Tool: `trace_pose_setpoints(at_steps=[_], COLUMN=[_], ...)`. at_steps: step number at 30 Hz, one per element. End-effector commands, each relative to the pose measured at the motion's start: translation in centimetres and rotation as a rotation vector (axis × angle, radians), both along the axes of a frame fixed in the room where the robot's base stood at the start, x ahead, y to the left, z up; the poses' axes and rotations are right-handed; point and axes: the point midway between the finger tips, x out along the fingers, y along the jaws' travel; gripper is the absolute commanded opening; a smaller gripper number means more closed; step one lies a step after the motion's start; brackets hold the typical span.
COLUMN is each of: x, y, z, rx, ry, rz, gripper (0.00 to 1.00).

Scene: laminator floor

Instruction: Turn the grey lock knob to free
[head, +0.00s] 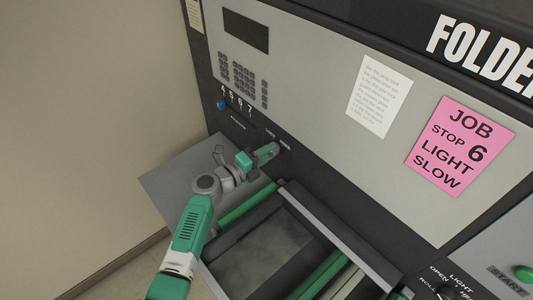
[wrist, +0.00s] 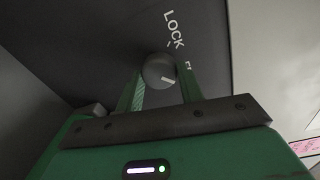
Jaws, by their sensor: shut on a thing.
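The grey lock knob (wrist: 160,71) is round, with a short white mark on its face toward the lower right in the wrist view. It sits on the dark panel strip below the word LOCK (wrist: 173,28). A second label beside it is mostly hidden by the right finger. My gripper (wrist: 161,88) has one green finger on each side of the knob and is shut on it. In the head view my gripper (head: 274,151) is against the panel under the small LOCK lettering, and the knob is hidden there.
A blue knob (head: 222,104) sits by the numbers 4 to 7, left of my gripper. A keypad (head: 243,82) is above. A grey shelf (head: 180,178) lies below left, and a tray with green bars (head: 247,207) lies below. A pink job card (head: 460,146) is on the right.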

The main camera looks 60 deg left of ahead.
Motion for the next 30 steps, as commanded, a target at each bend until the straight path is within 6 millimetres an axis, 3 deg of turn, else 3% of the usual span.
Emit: trace_pose_setpoints(at_steps=[4, 5, 8, 17, 25, 30], x=[0.0, 0.0, 0.0, -0.3, -5.2, -7.2], y=[0.0, 0.0, 0.0, 0.0, -1.2, -1.8], z=[0.0, 0.0, 0.0, 0.1, 0.5, 0.4], rx=[0.002, 0.002, 0.001, 0.000, -0.001, 0.000], ry=[0.000, 0.000, 0.000, 0.000, -0.001, 0.000], rz=[0.000, 0.000, 0.000, 0.001, 0.004, 0.001], gripper=[0.15, 0.39, 0.59, 0.59, 0.59, 0.59])
